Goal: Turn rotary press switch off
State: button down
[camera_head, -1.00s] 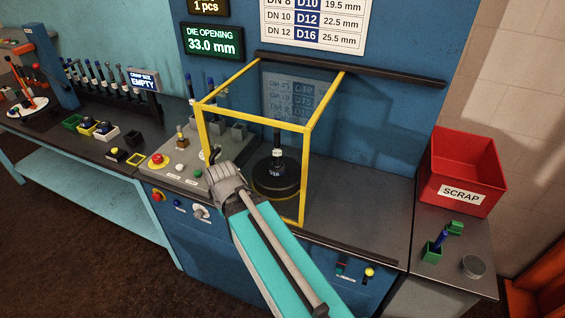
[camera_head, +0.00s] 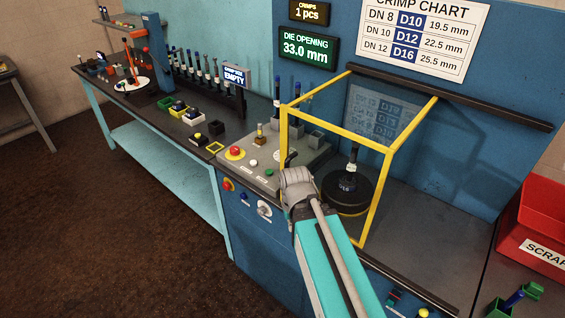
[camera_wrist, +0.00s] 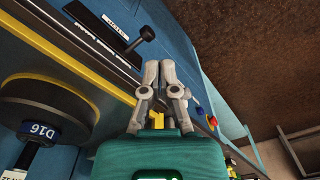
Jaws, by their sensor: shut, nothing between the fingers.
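The rotary press switch (camera_head: 264,209), a pale knob on a round plate, sits on the blue front panel of the press, right of a red button and a blue button. Its exact turn position is too small to tell. My gripper (camera_wrist: 160,64) is shut and empty in the wrist view, its fingertips together in front of the blue panel. The switch cannot be made out there and may be hidden behind the fingers. In the head view my arm reaches up to the panel just right of the switch, and the fingers are not clear.
The yellow guard frame (camera_head: 375,195) stands around the black die (camera_head: 346,192), close to my arm. A sloped console (camera_head: 270,165) with a red mushroom button lies above the switch. A red scrap bin (camera_head: 540,225) is at right. Open floor (camera_head: 110,240) is at left.

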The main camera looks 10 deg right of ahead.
aim_at(234, 150)
jog(key=k, duration=0.65)
jog(key=u, duration=0.5)
jog(key=i, duration=1.4)
jog(key=z, duration=0.4)
